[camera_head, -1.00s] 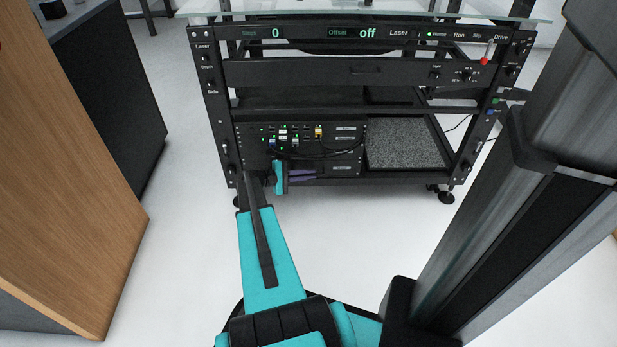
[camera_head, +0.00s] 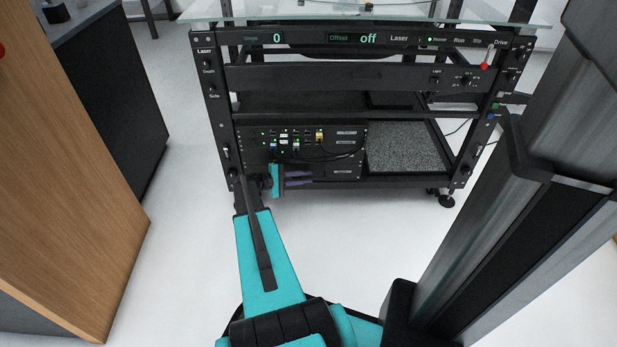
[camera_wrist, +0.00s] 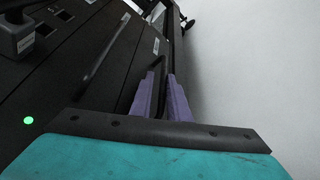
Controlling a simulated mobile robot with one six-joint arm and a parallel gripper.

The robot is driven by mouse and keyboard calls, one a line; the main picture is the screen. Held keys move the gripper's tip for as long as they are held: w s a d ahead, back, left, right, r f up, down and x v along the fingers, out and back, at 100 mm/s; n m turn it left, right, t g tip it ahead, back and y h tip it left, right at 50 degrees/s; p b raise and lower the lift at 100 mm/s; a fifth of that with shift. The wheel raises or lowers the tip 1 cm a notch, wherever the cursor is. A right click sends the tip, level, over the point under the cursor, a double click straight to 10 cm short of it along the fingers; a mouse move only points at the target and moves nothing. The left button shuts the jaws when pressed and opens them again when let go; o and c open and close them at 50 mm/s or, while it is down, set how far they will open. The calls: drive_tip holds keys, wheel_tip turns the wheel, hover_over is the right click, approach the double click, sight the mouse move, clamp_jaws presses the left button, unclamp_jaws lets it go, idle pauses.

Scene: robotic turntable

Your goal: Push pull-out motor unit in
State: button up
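The pull-out motor unit appears to be the black box with lit connectors and cables (camera_head: 310,150) low on the left side of the rack. Its front panel (camera_wrist: 70,70) fills the left of the wrist view. My gripper (camera_head: 312,178) is at the lower front of this unit, its purple fingers pointing right across the panel. The fingers (camera_wrist: 161,76) show a narrow gap in the wrist view. A dark bar shows behind and between them; I cannot tell whether they touch it. A dark grey bar handle (camera_wrist: 104,48) lies on the panel, left of the fingers.
A speckled grey plate (camera_head: 405,150) lies right of the unit in the rack. The rack's left post (camera_head: 217,110) stands close to my arm. A wooden cabinet (camera_head: 60,170) is at the left. The white floor (camera_head: 370,235) in front is clear.

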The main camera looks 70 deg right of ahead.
drive_tip(key=p+v, duration=0.3)
drive_tip(key=v, duration=0.9)
drive_tip(key=shift+a, duration=0.1)
drive_tip(key=shift+r, duration=0.1)
